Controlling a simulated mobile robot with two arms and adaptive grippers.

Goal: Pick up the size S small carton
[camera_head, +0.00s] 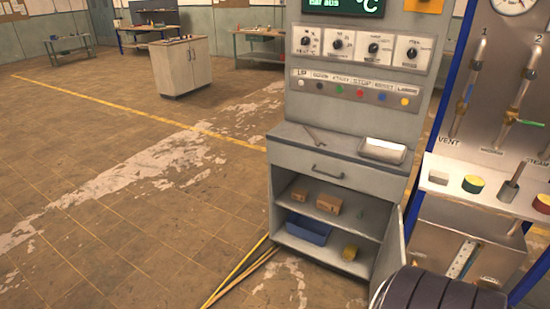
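Two small brown cartons stand on the upper shelf inside the open grey cabinet (277,222). The left carton (299,194) looks slightly smaller than the right carton (328,203). No size marking is legible, so I cannot tell which is size S. Neither of my grippers shows in this view.
A blue bin (308,229) and a small yellow object (350,252) are on the lower shelf. The cabinet door (390,248) stands open at the right. A metal tray (383,150) lies on the counter. A dark ribbed object (432,292) fills the bottom right. Floor at left is clear.

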